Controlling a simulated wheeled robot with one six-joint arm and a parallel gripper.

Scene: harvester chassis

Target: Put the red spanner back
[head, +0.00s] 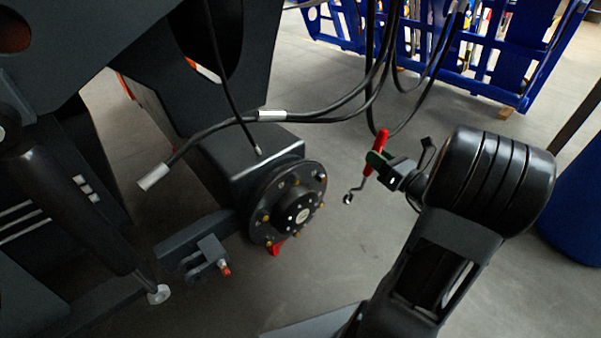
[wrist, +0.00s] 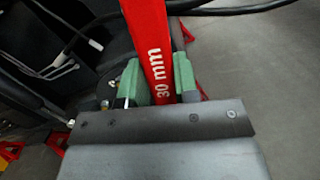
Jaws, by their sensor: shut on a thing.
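The red spanner (head: 382,141) is held in my gripper (head: 379,160), to the right of the round black hub in the head view. Its red handle points up and its dark metal shaft and hooked end hang down to the left, clear of the hub. In the wrist view the red handle (wrist: 152,45), marked "30 mm", stands between the green fingers of my gripper (wrist: 160,80), which are shut on it. The spanner's lower part is hidden there. I cannot make out the spanner's resting place.
The hub (head: 302,215) with several bolts sits on the dark chassis (head: 235,160) left of my gripper. Black hoses (head: 330,112) hang close above and behind the spanner. A blue rack (head: 480,70) stands at the back, and a blue drum (head: 575,215) at the right. Grey floor is open between.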

